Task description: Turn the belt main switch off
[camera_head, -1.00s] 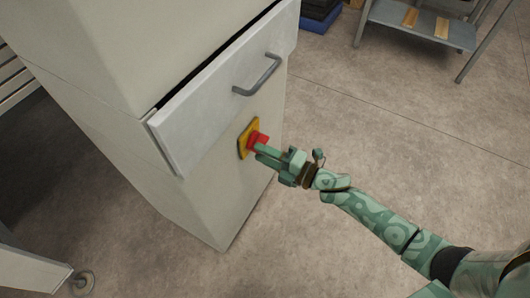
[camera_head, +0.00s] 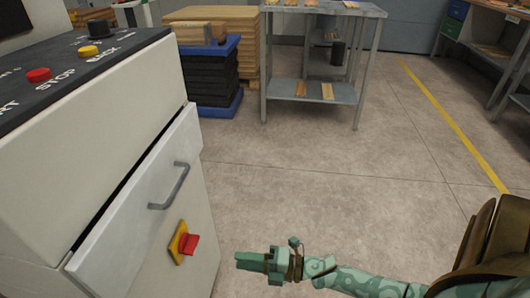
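The belt main switch is a red knob (camera_head: 190,244) on a yellow plate (camera_head: 178,243), low on the front of the white machine cabinet (camera_head: 150,262). The knob faces right, towards my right gripper (camera_head: 240,260). The green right gripper is to the right of the knob, with floor visible between them, and touches nothing. Its fingers look like one block from this angle, so I cannot tell whether they are apart. My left gripper is not in view.
A drawer-like panel with a grey handle (camera_head: 170,188) sticks out above the switch. The machine's top panel has a red stop button (camera_head: 38,75) and a yellow button (camera_head: 88,51). A grey metal table (camera_head: 318,92) stands behind. The floor between is clear.

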